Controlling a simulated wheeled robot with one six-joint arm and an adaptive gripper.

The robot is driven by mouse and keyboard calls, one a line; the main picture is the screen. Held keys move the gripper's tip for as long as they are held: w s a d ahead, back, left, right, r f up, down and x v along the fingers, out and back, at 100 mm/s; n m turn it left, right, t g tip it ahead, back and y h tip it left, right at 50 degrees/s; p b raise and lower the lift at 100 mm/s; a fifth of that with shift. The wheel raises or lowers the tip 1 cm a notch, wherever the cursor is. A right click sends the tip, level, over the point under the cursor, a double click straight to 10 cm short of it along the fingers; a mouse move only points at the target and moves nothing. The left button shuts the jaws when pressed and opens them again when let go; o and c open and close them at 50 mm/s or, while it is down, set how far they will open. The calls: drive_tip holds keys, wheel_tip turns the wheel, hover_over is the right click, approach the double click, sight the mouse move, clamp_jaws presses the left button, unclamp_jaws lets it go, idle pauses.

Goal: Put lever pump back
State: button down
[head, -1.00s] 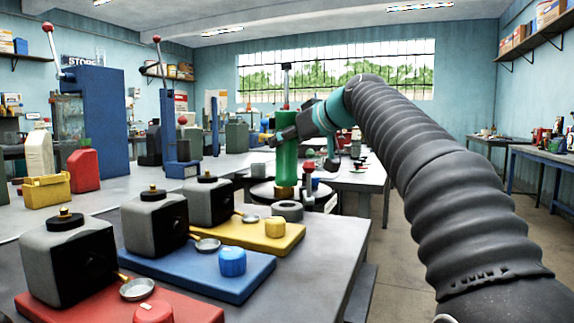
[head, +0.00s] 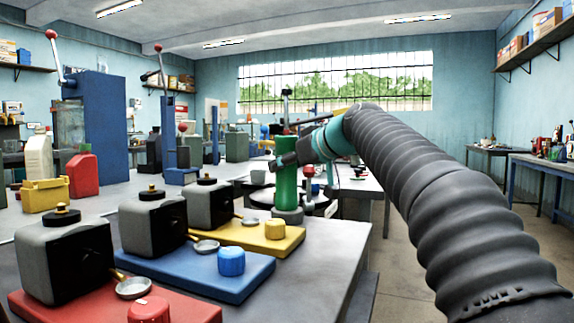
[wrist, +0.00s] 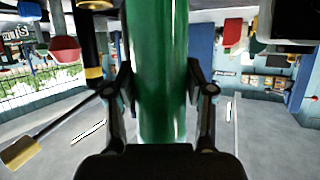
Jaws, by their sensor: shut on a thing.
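The lever pump (head: 286,185) is a green cylinder standing upright in the head view. Its lower end meets a grey ring (head: 288,215) on the bench, and its brass bottom end is hidden; I cannot tell how deep it sits. My gripper (head: 285,160) is shut around the upper part of the green body. In the wrist view the green pump body (wrist: 158,60) fills the middle between the two dark fingers of my gripper (wrist: 158,85). A thin lever with a brass-coloured end (wrist: 20,152) shows at the left there.
A dark round stand (head: 262,198) is just behind the ring. Open floor lies to the right.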

drive_tip(key=shift+c, duration=2.1)
unclamp_jaws()
drive_tip(key=v, duration=1.2)
drive_tip(key=shift+r+p, duration=0.3)
drive_tip(key=shift+r, duration=0.05)
